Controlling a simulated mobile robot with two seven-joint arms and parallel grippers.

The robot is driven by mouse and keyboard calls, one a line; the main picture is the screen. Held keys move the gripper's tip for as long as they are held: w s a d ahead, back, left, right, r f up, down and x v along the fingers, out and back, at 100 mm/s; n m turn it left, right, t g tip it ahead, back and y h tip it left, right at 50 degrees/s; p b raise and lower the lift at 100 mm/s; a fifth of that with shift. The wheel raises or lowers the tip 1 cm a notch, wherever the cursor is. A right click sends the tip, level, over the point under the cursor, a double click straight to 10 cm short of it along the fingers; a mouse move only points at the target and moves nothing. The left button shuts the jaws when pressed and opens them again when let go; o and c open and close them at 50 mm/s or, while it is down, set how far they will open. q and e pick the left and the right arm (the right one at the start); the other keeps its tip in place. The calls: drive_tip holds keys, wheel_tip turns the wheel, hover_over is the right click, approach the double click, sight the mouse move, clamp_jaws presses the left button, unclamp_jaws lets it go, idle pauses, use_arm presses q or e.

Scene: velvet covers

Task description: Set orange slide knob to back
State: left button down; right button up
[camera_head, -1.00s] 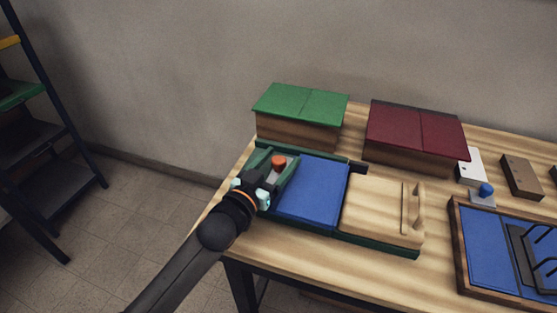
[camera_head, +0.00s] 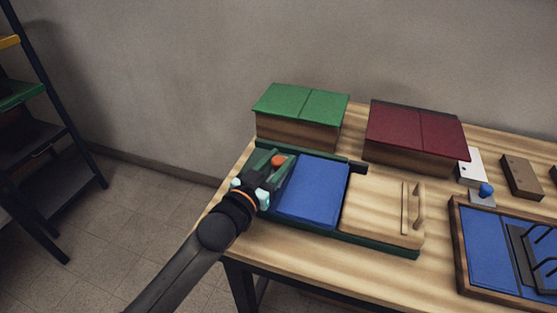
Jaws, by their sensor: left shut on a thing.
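The orange slide knob (camera_head: 278,160) shows as a small orange top in the green-framed left end of the box unit on the table. My left gripper (camera_head: 268,180) reaches in from the lower left. It is shut at the knob, with only the knob's top showing just beyond the fingers; the contact itself is hidden. The fingers also cover part of the knob's track. My right gripper is not in view.
A blue panel (camera_head: 315,188) and a wooden lid with a handle (camera_head: 375,212) lie right of the knob. Green-topped (camera_head: 300,103) and dark red-topped (camera_head: 417,128) boxes stand behind. A blue-floored tray (camera_head: 487,262) lies at the right. A shelf rack (camera_head: 55,150) stands far left.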

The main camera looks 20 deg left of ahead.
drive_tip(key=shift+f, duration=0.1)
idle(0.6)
use_arm(q)
drive_tip(key=a+p, duration=0.1)
drive_tip(key=a, duration=0.3)
drive_tip(key=shift+a, duration=0.15)
drive_tip(key=shift+w+a, duration=0.1)
drive_tip(key=shift+a, duration=0.1)
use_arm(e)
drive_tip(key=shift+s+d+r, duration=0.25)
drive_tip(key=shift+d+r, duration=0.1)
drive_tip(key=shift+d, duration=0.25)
use_arm(q)
drive_tip(key=c, duration=0.8)
unclamp_jaws()
drive_tip(key=o, duration=0.4)
drive_tip(key=shift+c, duration=0.2)
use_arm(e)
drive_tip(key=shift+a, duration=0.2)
use_arm(q)
drive_tip(key=v, duration=1.2)
drive_tip(key=shift+s, duration=0.3)
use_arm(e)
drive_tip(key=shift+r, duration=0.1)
use_arm(q)
drive_tip(key=shift+a, duration=0.1)
